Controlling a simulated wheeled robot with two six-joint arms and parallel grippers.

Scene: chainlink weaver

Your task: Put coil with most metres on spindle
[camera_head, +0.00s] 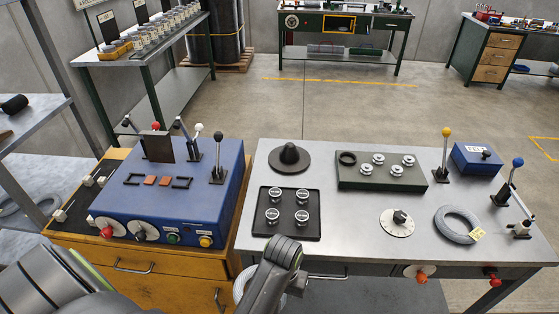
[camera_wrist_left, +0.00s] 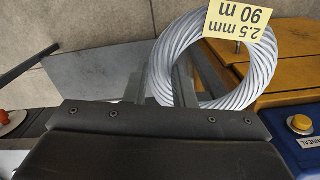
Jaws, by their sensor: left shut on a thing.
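My left gripper (camera_head: 275,272) is at the front edge of the grey table, between it and the orange cabinet. It is shut on a grey wire coil (camera_wrist_left: 165,55), whose yellow tag (camera_wrist_left: 240,22) reads 2.5 mm, 90 m. In the head view only a pale sliver of this coil (camera_head: 240,286) shows beside the gripper. Another grey coil (camera_head: 456,224) lies flat at the table's right; its yellow tag (camera_head: 477,234) is too small to read. A dark disc with a rounded cone, seemingly the spindle (camera_head: 289,156), stands empty at the table's back left. My right gripper is out of view.
The grey table (camera_head: 345,235) carries a dark tray with several round pieces (camera_head: 289,212), a green block (camera_head: 380,171), a dial (camera_head: 397,222) and upright levers at the right. A blue control box (camera_head: 175,205) with levers stands left. The table's middle front is clear.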

